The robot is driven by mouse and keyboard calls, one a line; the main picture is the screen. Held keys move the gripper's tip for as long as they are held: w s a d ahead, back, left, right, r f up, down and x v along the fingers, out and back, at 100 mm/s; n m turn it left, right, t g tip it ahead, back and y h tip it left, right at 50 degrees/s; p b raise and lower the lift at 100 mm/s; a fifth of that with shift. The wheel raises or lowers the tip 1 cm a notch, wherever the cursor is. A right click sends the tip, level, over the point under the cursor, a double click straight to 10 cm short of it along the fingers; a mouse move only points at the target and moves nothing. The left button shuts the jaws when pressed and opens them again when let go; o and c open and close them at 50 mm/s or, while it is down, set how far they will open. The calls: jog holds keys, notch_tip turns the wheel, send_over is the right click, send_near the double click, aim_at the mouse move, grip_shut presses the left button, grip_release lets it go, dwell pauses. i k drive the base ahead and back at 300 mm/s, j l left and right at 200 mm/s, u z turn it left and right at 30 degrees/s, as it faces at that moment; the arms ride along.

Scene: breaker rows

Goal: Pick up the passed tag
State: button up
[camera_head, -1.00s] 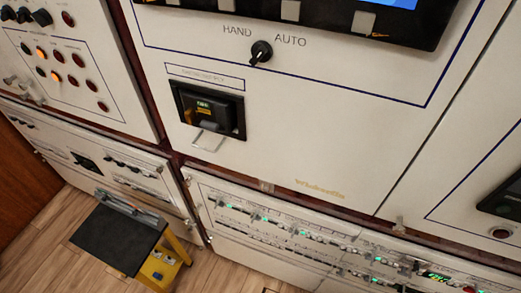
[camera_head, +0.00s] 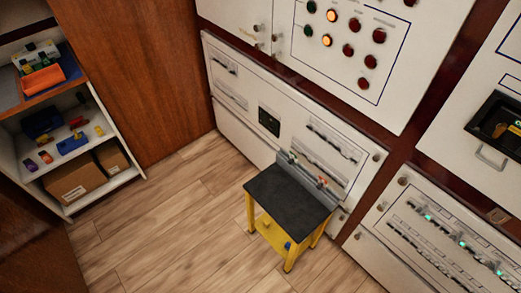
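I cannot make out a tag marked as passed in this view. A small black-topped yellow stand (camera_head: 290,203) is on the wood floor in front of the white cabinets. Small red and pale items (camera_head: 322,183) are at its back ledge, too small to identify. A blue item (camera_head: 287,245) shows on the stand's lower level. My gripper is not in view.
A shelf unit (camera_head: 135,172) at the left holds an orange bin (camera_head: 43,79), several small coloured items and cardboard boxes (camera_head: 75,180). White panels (camera_head: 232,120) with lamps and breaker rows line the back and right. The floor (camera_head: 165,235) between shelf and stand is clear.

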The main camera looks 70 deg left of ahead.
aim_at(292, 158)
jog(key=k+j, duration=0.15)
jog(key=j, duration=0.2)
jog(key=k+j, duration=0.1)
jog(key=j, duration=0.3)
jog(key=k+j, duration=0.15)
jog(key=j, duration=0.2)
jog(key=k+j, duration=0.15)
jog(key=j, duration=0.2)
jog(key=k+j, duration=0.15)
jog(key=j, duration=0.25)
jog(key=k+j, duration=0.1)
jog(key=j, duration=0.4)
jog(key=k+j, duration=0.1)
jog(key=j, duration=0.4)
jog(key=k+j+u, duration=0.1)
jog(key=j, duration=0.4)
